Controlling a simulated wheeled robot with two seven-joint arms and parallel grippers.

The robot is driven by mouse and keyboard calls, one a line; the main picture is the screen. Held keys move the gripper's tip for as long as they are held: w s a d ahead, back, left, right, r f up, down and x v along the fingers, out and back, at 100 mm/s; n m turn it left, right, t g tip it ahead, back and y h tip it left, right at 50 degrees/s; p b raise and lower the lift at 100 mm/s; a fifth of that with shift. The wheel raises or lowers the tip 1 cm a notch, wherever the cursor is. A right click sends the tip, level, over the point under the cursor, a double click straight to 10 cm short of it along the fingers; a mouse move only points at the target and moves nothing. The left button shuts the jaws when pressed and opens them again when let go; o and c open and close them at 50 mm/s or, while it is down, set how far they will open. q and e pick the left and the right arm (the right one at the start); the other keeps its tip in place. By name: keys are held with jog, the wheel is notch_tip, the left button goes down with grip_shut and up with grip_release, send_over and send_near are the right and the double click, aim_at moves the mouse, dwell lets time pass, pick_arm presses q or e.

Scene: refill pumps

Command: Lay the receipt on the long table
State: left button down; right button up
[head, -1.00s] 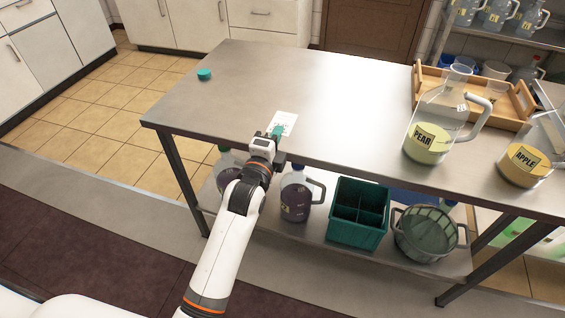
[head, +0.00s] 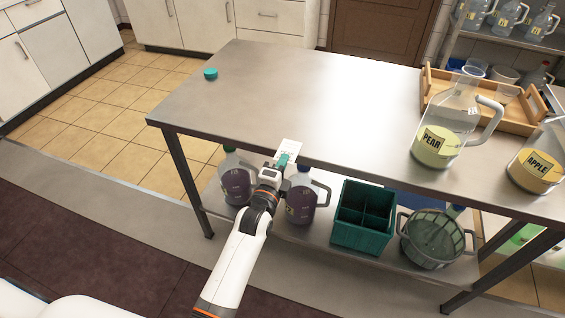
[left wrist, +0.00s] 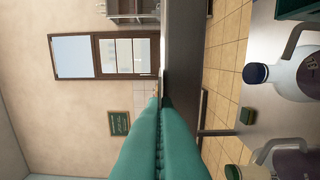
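The receipt (head: 290,146) is a small white sheet with print, seen in the head view at the front edge of the long table (head: 270,95). My left gripper (head: 283,160) is shut on its near end with teal fingers. The receipt overlaps the table's front edge in the picture; I cannot tell its height above the top. In the left wrist view the teal fingers (left wrist: 160,140) lie together, and the receipt is not distinguishable there. My right gripper is not in view.
A teal cap (head: 210,73) lies at the table's far left. A PEAR jug (head: 437,145), an APPLE container (head: 536,170) and a wooden tray (head: 432,88) occupy the right. The middle and left top are clear. Jugs, a green crate (head: 362,236) and a basket (head: 432,262) stand below.

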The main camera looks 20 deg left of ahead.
pick_arm(q)
jog(key=shift+f, duration=0.1)
jog(key=c, duration=1.7)
grip_release()
jog(key=s, duration=1.2)
jog(key=shift+a, duration=0.2)
